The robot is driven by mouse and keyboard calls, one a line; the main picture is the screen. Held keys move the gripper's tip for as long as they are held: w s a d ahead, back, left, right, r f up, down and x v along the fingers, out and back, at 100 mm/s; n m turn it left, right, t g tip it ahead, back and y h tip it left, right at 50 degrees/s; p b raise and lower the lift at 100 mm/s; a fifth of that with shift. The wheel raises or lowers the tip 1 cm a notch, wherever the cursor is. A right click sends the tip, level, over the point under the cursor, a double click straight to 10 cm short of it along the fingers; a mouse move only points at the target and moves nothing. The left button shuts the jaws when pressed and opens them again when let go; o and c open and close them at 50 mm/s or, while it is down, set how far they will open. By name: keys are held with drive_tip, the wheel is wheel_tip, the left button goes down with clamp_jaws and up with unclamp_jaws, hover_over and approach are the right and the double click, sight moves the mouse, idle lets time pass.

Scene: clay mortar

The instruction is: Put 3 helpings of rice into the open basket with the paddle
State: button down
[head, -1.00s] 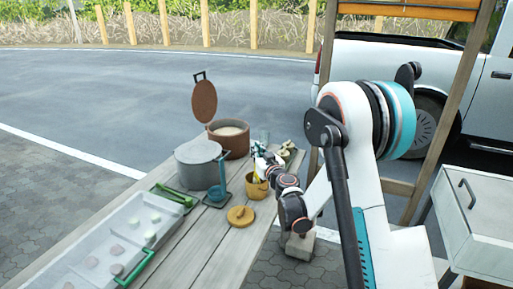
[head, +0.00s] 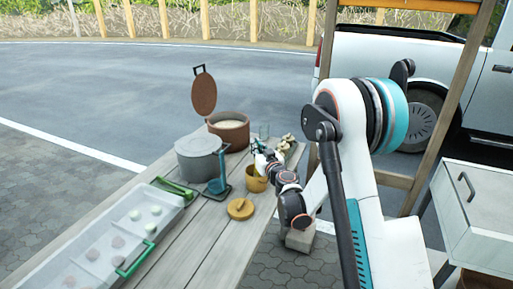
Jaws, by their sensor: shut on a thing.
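The brown pot (head: 230,138) at the back of the table holds pale rice (head: 229,124), and its lid (head: 203,93) stands raised. The open ochre basket (head: 256,184) stands in front of it near the table's right edge; its inside is mostly hidden. My gripper (head: 262,161) is above and just behind the basket, small and partly hidden by my wrist. It is shut on what seems to be the paddle, of which little can be made out. I cannot tell whether rice is on it.
A grey lidded pot (head: 200,163) stands left of the basket, with a teal ladle on a stand (head: 218,184) beside it. A round ochre lid (head: 240,209) lies in front. A long tray (head: 97,238) with green handles fills the left. A glass (head: 264,130) stands behind my gripper.

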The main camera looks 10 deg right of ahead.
drive_tip(key=shift+f, duration=0.45)
idle(0.6)
wheel_tip(320, 180, up, 13)
drive_tip(key=p, duration=0.7)
idle(0.5)
idle(0.9)
